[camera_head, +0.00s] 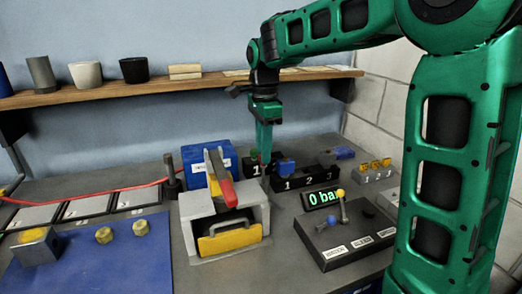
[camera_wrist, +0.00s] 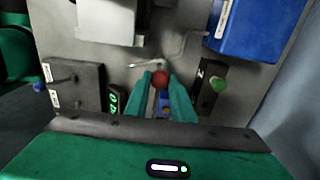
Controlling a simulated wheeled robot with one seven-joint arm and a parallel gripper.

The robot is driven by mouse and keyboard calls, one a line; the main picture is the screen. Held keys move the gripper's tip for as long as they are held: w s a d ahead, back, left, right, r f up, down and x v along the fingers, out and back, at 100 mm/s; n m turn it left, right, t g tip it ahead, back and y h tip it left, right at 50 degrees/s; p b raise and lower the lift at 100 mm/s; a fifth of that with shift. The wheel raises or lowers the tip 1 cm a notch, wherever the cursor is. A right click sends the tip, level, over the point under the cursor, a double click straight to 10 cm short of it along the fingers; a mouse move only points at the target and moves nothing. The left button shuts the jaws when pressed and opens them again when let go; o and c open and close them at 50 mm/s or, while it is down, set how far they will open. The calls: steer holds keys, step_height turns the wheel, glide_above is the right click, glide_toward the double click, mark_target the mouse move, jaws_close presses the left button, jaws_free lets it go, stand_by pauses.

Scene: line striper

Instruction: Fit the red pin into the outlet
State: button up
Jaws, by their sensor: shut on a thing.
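My gripper (camera_head: 265,150) points down beside the black blocks at the back of the bench. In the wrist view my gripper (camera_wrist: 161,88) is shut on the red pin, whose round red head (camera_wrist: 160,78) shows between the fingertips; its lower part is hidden. A black block marked 1, 2, 3 (camera_head: 308,182) stands right of the fingertips, with a blue piece (camera_head: 286,167) on it. A smaller black block marked 1 (camera_head: 256,170) is close to the fingertips; a green knob (camera_wrist: 217,84) is on a black block in the wrist view. Which opening is the outlet I cannot tell.
A blue box (camera_head: 195,178) and a grey housing (camera_head: 188,222) with a red-handled clamp (camera_head: 228,192) stand left. A display reading 0 bar (camera_head: 322,197) and a lever panel (camera_head: 340,240) stand in front right. A wooden shelf (camera_head: 215,82) runs behind.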

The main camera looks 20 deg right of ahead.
steer(key=shift+f, duration=2.65)
stand_by(1.4)
steer(key=o, duration=1.4)
steer(key=shift+r, duration=3.45)
